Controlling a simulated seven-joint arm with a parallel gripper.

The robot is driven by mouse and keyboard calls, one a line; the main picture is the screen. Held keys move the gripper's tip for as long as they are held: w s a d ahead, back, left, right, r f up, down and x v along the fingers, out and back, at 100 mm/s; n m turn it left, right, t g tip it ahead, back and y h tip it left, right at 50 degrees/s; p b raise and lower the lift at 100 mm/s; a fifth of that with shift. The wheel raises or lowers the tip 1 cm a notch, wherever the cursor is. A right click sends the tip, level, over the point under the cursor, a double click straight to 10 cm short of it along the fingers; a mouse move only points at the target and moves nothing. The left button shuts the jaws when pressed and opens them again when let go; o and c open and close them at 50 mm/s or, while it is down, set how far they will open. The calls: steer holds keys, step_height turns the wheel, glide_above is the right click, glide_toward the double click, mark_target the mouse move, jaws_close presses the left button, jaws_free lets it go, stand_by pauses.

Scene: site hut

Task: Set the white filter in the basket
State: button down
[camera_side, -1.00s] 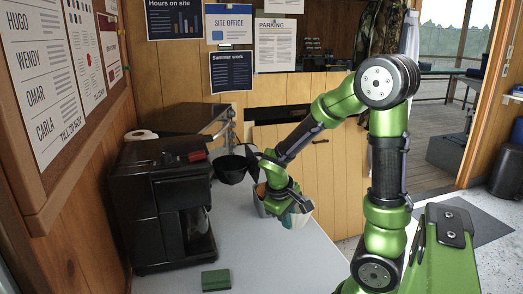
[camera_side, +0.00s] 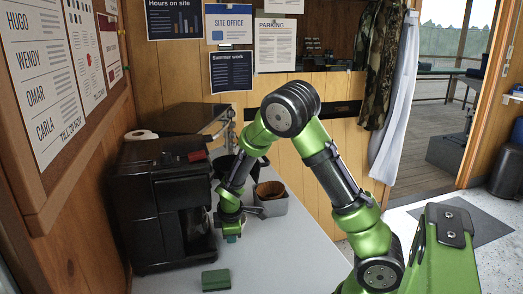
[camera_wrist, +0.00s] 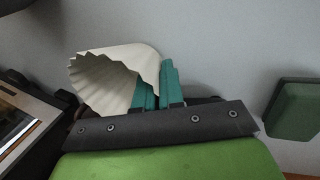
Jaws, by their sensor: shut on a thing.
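The white filter (camera_wrist: 112,75), a fluted paper cone, is in my gripper in the wrist view, tilted with its open mouth to the left. The teal fingers of my gripper (camera_wrist: 157,88) are shut on its right side. In the side view my gripper (camera_side: 231,238) hangs low over the counter, just right of the coffee machine (camera_side: 160,205); I cannot make out the filter there. The black basket (camera_side: 222,166) juts out from the machine's right side, above and behind my gripper, partly hidden by my arm.
A grey bin (camera_side: 273,209) holding brown filters stands on the counter right of my gripper. A green sponge (camera_side: 216,280) lies at the front of the counter and also shows in the wrist view (camera_wrist: 293,108). The counter's front right is clear.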

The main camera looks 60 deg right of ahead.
steer(key=shift+f, duration=0.2)
steer(key=c, duration=1.3)
jaws_free()
steer(key=shift+o, duration=0.2)
